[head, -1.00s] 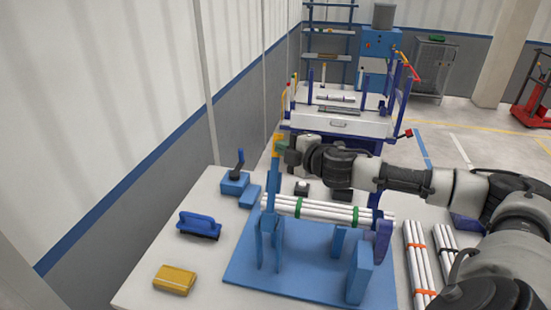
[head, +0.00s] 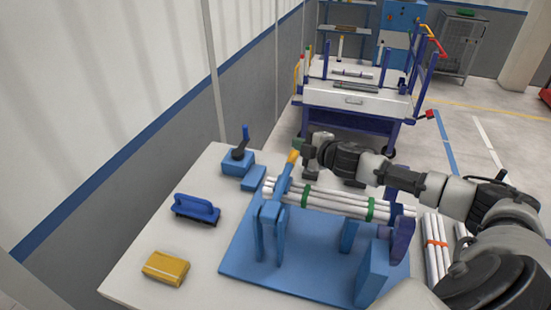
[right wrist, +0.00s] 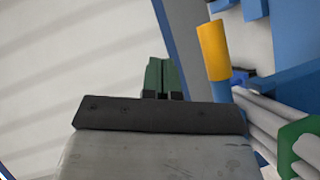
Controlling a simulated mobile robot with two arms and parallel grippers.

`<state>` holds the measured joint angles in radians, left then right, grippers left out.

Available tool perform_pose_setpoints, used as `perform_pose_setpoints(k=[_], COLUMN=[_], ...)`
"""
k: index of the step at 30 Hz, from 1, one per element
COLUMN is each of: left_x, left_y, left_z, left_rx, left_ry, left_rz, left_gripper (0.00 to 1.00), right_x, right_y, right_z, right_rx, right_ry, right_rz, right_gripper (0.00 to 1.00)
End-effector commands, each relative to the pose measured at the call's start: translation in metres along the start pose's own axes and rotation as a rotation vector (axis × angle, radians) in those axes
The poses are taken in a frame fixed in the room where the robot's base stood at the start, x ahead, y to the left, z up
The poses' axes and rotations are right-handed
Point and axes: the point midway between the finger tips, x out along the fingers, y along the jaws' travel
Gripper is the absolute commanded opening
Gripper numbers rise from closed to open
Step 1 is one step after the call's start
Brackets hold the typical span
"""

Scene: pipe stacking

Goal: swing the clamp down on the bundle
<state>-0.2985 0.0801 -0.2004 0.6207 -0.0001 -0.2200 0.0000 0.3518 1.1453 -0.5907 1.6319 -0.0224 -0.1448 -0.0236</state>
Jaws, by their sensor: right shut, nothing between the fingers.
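The clamp's blue arm (head: 281,184) leans away from its post and crosses the left end of the bundle; I cannot tell whether it presses on the pipes. Its yellow handle (head: 293,157) points up and back, and also shows in the right wrist view (right wrist: 212,50). The bundle of white pipes (head: 325,203), with green bands, lies across the blue fixture (head: 300,283). My right gripper (head: 298,146) is shut and empty, close beside the handle. Its green fingertips (right wrist: 161,74) are left of the handle in the wrist view, apart from it. My left gripper is not in view.
A blue-handled brush (head: 197,209), a yellow block (head: 166,268) and a blue block with a lever (head: 238,163) stand on the left of the white table (head: 130,283). Orange-banded pipes (head: 432,250) lie on the right. A cart (head: 350,103) stands behind the table.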

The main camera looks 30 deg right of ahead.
Motion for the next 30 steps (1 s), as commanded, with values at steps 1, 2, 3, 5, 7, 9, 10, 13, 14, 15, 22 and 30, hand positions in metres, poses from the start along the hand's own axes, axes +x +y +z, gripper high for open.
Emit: perform_pose_setpoints(k=[1, 2, 3, 5, 7, 9, 10, 13, 14, 15, 22, 30], left_x=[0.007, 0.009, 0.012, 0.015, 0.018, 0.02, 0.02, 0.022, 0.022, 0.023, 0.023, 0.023], left_y=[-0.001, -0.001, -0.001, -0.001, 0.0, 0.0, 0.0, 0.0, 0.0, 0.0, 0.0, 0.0], left_z=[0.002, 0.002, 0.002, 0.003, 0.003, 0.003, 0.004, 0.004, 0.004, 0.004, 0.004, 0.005], left_rx=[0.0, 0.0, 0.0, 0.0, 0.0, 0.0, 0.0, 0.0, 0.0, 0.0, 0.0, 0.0], left_ry=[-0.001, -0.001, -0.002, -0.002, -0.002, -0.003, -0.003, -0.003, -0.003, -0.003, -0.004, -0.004], left_rz=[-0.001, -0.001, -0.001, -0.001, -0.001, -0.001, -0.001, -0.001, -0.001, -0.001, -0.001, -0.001], left_gripper=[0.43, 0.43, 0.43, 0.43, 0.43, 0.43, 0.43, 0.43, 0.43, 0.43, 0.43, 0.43], right_x=[0.003, 0.004, 0.006, 0.007, 0.009, 0.01, 0.011, 0.012, 0.012, 0.012, 0.013, 0.012], right_y=[-0.01, -0.013, -0.017, -0.023, -0.028, -0.032, -0.033, -0.037, -0.037, -0.038, -0.041, -0.042], right_z=[0.005, 0.006, 0.009, 0.011, 0.014, 0.016, 0.017, 0.018, 0.018, 0.019, 0.019, 0.019], right_rx=[0.001, 0.001, 0.0, 0.0, 0.0, 0.0, 0.0, 0.0, 0.0, 0.0, 0.0, 0.001], right_ry=[0.0, -0.001, -0.002, -0.001, 0.0, -0.001, -0.001, -0.001, -0.001, -0.001, -0.002, -0.002], right_rz=[0.0, 0.0, 0.0, 0.0, 0.0, 0.0, 0.0, 0.0, 0.0, 0.0, -0.003, -0.006], right_gripper=[0.0, 0.0, 0.0, 0.0, 0.0, 0.0, 0.0, 0.0, 0.0, 0.0, 0.0, 0.0])
